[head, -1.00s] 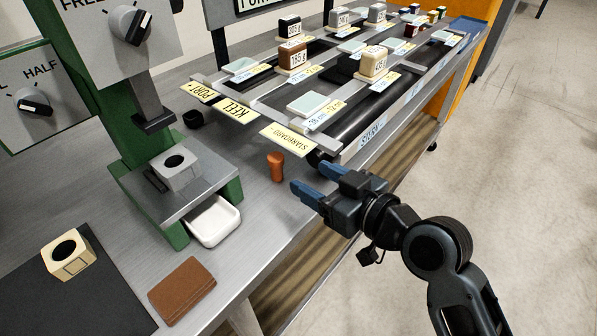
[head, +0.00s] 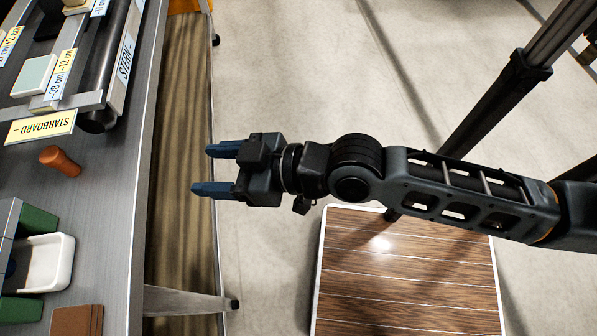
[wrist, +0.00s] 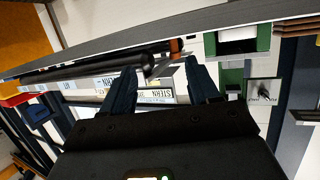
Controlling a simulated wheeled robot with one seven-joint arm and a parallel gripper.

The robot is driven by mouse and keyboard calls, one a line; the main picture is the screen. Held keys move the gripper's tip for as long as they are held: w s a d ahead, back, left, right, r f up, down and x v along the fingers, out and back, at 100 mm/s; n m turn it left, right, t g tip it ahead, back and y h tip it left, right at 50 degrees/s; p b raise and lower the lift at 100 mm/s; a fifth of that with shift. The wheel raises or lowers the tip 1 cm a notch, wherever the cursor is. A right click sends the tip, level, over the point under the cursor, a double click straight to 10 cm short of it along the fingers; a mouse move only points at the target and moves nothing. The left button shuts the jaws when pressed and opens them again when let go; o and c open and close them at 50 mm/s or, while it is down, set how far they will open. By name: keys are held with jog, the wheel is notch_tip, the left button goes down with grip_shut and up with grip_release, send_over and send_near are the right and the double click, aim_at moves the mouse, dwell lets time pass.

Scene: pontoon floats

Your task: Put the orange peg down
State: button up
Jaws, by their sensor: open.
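The fingers also show in the wrist view (wrist: 158,82), pointing toward the bench edge.
A yellow STARBOARD label (head: 40,127) and a dark float tube (head: 110,85) are behind the peg. A white tray (head: 62,262) and a brown pad (head: 76,320) are in front of it. Bench top around the peg is clear. A wooden-topped surface (head: 400,270) lies below my arm.

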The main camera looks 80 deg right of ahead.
jog(key=a+f+v, duration=0.1)
jog(key=v, duration=1.5)
jog(key=shift+a, duration=0.3)
jog(key=shift+s, duration=0.1)
